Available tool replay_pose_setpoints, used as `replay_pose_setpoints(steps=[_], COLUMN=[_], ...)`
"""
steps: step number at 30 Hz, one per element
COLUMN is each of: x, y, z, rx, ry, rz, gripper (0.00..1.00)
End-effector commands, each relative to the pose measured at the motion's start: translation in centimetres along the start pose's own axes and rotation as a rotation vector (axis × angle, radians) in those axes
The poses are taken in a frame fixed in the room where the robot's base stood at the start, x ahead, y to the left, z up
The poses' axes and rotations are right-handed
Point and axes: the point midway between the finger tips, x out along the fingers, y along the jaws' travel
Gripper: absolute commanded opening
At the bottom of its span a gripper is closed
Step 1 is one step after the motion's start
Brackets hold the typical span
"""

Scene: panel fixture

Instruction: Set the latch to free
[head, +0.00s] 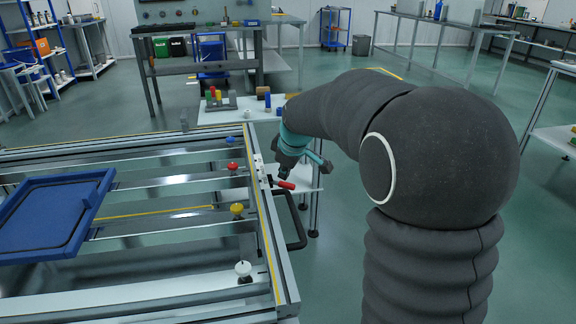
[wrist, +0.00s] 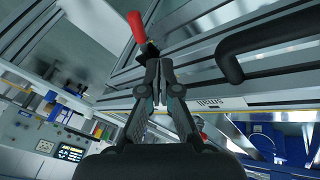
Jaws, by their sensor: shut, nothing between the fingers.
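The latch (head: 286,184) shows as a red grip at the right rail of the panel fixture. In the wrist view the latch's red grip (wrist: 137,28) stands at the top, on a dark metal arm. My gripper (wrist: 152,62) is shut with nothing between its fingers. Its fingertips are close to the base of the latch's arm in the picture; I cannot tell whether they touch it. In the head view my gripper (head: 275,179) is small and dark beside the latch, and my arm comes in from the right. The latch's pivot is partly hidden.
A black bar handle (head: 294,222) sticks out from the fixture's right rail (head: 268,235), near the latch. Red (head: 233,166), yellow (head: 237,209) and white (head: 243,270) knobs stand on the crossbars. A blue tray (head: 40,220) lies at left. Open floor lies right of the fixture.

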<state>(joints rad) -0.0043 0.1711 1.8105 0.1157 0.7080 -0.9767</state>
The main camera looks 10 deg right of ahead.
Motion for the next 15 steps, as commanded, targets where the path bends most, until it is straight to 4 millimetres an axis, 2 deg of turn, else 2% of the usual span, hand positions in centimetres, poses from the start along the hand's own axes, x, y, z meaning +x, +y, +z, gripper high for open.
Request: replay_pose_setpoints(steps=[1, 9, 15], x=[1.1, 6.0, 7.8], y=[-0.1, 0.1, 1.9], z=[0.1, 0.2, 0.8], rx=[0.0, 0.002, 0.006], ry=[-0.003, -0.003, -0.002], rz=[-0.004, -0.002, 0.001], gripper=[0.0, 0.0, 0.0])
